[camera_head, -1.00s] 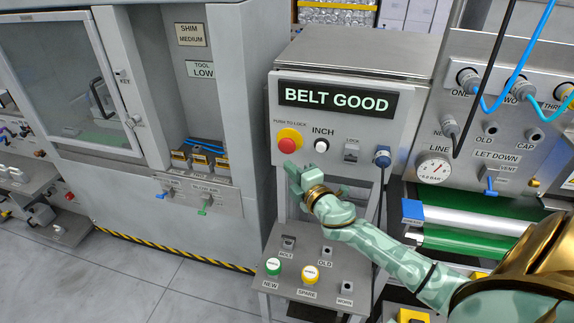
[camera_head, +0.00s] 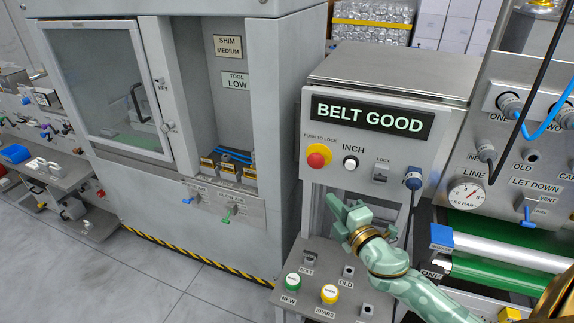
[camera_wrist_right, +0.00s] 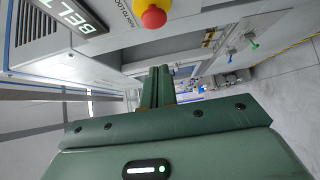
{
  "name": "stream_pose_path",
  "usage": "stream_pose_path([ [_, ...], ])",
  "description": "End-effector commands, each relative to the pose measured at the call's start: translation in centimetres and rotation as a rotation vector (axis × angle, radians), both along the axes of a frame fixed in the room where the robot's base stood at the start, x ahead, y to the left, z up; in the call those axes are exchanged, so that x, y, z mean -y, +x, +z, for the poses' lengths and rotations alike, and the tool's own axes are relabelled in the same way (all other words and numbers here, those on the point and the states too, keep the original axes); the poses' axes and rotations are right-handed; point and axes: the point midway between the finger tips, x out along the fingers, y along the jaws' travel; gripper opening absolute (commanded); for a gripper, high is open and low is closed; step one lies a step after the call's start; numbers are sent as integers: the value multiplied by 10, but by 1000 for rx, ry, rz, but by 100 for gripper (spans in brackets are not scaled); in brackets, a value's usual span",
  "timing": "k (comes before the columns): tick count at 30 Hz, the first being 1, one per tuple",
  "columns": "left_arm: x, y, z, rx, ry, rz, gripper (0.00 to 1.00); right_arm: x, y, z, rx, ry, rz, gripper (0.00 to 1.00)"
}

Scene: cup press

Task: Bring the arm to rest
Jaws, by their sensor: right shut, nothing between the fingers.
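My right gripper (camera_head: 340,207) is green with a gold ring at the wrist. In the head view it hangs in front of the control box, below the red push-to-lock button (camera_head: 318,156) and the white inch button (camera_head: 350,163), apart from both. In the right wrist view its two fingers (camera_wrist_right: 158,85) lie together with nothing between them. The red button (camera_wrist_right: 153,15) shows there at the top, beyond the fingers. The box's display (camera_head: 373,117) reads BELT GOOD. My left gripper is not in view.
A grey cabinet (camera_head: 150,200) stands at the left. A panel with a pressure gauge (camera_head: 466,194) and hoses stands at the right. The floor at front left is clear.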

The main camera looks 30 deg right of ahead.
Motion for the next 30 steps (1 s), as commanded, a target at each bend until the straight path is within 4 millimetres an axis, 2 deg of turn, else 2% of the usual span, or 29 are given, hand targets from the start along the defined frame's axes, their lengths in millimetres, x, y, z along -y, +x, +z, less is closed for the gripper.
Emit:
stream_pose_path([
  [5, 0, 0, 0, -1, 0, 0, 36, 0, -1, -1, -2, 8, -6, 0],
  [8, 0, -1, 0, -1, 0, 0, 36, -2, -11, -5, -25, 67, -67, 0],
  [11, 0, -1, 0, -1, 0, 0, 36, -6, -35, -17, -92, 190, -197, 0],
  [18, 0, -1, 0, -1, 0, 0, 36, -25, -108, -54, -356, 440, -467, 0],
  [27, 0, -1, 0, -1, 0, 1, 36, -60, -188, -76, -681, 591, -627, 0],
  [28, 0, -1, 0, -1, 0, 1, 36, -64, -195, -78, -713, 600, -636, 0],
  [30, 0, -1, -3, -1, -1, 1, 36, -67, -188, -109, -739, 606, -627, 0],
])
